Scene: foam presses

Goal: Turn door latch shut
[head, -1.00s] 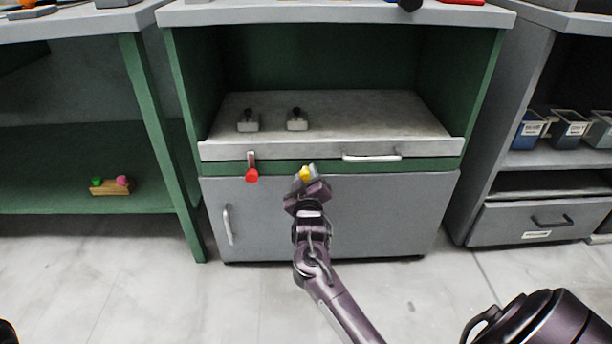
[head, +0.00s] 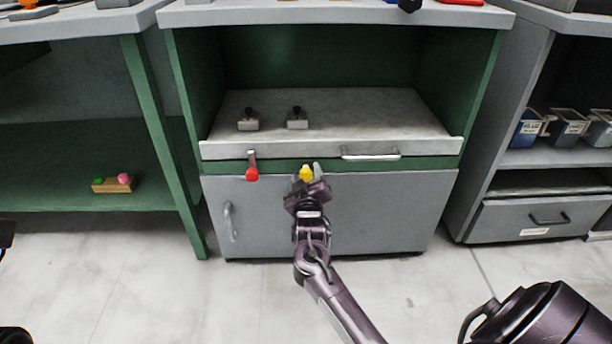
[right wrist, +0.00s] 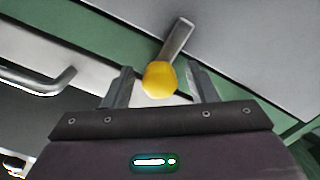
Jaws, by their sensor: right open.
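The yellow knob (head: 306,173) of a latch shows at the top edge of the grey cabinet door (head: 380,205). In the right wrist view the same knob (right wrist: 159,79) sits at the end of a flat metal lever (right wrist: 178,38) that runs up and to the right, slanted. My right gripper (head: 308,171) is open, with one finger on each side of the yellow knob. In the wrist view the fingers (right wrist: 160,75) stand apart from it with small gaps. My left gripper is not in view.
A second latch with a red knob (head: 252,174) hangs left of my gripper. A tray with a bar handle (head: 370,156) lies above the door. The door has an upright handle (head: 230,222) at left. An open-fronted shelf unit (head: 520,160) stands right.

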